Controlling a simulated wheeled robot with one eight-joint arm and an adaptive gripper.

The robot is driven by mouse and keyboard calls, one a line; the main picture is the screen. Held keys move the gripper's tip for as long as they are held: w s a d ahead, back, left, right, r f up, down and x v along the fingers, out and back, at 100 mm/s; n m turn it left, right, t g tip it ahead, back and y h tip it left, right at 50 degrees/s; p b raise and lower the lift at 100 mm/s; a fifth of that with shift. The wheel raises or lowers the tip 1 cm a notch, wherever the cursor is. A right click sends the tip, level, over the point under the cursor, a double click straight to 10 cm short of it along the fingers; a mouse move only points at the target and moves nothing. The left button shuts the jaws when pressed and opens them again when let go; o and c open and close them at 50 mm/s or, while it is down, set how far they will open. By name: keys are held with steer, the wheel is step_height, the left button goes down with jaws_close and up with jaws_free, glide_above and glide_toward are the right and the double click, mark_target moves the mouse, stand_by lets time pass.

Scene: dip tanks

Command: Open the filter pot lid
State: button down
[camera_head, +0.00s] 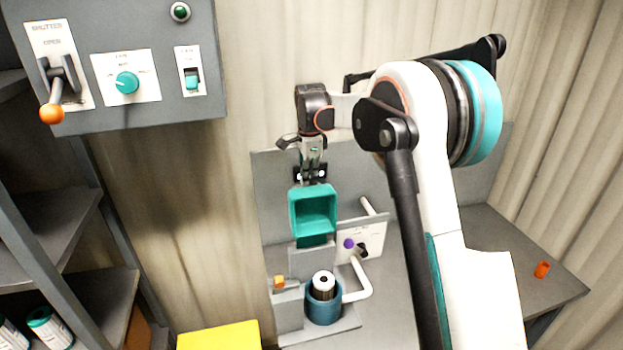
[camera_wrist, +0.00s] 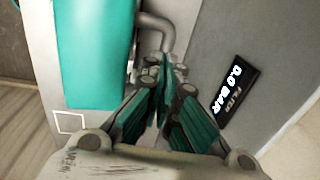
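The filter pot (camera_head: 324,309) is a blue round pot on the bench, with its top uncovered and a dark filter cartridge with a white top (camera_head: 323,281) showing inside. Above and behind it, a teal box-shaped lid (camera_head: 312,209) stands raised, its hollow side facing the head camera. My gripper (camera_head: 310,175) is just above the lid; whether they touch is unclear. In the wrist view a teal surface (camera_wrist: 95,50), apparently the lid, lies left of my gripper (camera_wrist: 167,80). The fingertips lie close together there, and the gap between them is hard to read.
A grey pipe (camera_wrist: 160,25) and a 0.0 BAR display (camera_wrist: 223,92) are near the fingers. A white pipe (camera_head: 360,280) and a panel with a purple knob (camera_head: 349,243) stand right of the pot. An orange cup (camera_head: 542,269) sits on the right bench. A control box (camera_head: 150,110) hangs upper left.

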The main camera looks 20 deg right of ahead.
steer(key=c, duration=2.3)
jaws_free()
steer(key=shift+f, duration=1)
steer(key=o, duration=0.6)
steer(key=shift+o, duration=0.2)
steer(key=shift+w+a+f, duration=0.1)
steer(key=shift+w+f, duration=0.25)
steer(key=shift+w, duration=0.15)
steer(key=o, duration=0.4)
steer(key=shift+w+f, duration=0.2)
steer(key=shift+w, duration=0.15)
steer(key=shift+w+f, duration=0.15)
steer(key=shift+w, duration=0.2)
steer(key=shift+c, duration=0.3)
steer(key=shift+w, duration=0.1)
steer(key=c, duration=0.3)
steer(key=r, duration=0.8)
steer(key=s+r, duration=0.1)
steer(key=r, duration=0.3)
steer(key=shift+r, duration=0.35)
steer(key=shift+c, duration=0.2)
